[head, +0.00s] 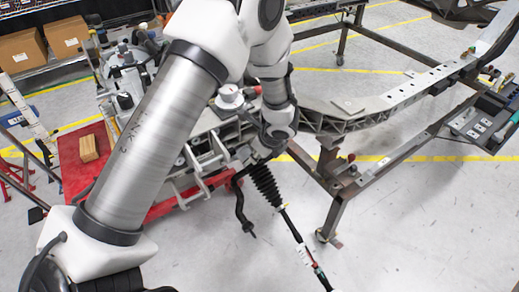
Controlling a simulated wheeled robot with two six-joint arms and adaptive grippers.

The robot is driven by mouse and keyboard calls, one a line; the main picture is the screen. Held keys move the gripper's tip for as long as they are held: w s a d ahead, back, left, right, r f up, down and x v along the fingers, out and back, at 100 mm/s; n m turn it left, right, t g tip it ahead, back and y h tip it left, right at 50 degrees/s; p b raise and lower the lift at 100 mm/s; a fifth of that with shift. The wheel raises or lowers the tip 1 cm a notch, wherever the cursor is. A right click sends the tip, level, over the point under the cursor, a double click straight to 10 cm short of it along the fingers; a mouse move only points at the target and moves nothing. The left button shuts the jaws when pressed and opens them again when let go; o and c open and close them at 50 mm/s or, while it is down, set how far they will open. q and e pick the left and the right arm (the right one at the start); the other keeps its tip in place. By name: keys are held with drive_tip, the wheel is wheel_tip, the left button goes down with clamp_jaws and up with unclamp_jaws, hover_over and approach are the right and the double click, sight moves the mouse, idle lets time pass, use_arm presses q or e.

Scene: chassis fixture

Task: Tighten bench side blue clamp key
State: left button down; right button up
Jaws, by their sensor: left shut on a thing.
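My left arm crosses the view from the lower left up to the top middle, then bends down to the chassis fixture. My left gripper (262,150) is at the fixture's near end, just above a black ribbed boot (265,185). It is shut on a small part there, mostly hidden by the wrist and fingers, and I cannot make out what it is. I cannot pick out a blue clamp key. The chassis frame (375,118) runs from the gripper to the upper right. My right gripper is not in view.
A steel stand (331,200) carries the frame. A rod (300,245) runs from the boot down to the bottom edge. A red platform (85,160) holds a wooden block (88,148) at left. Cardboard boxes (22,50) sit behind. The grey floor (430,235) at lower right is open.

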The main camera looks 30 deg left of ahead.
use_arm(q)
drive_tip(key=shift+m+p, duration=0.45)
drive_tip(key=shift+m, duration=0.65)
drive_tip(key=c, duration=0.9)
unclamp_jaws()
drive_tip(key=v, duration=1.2)
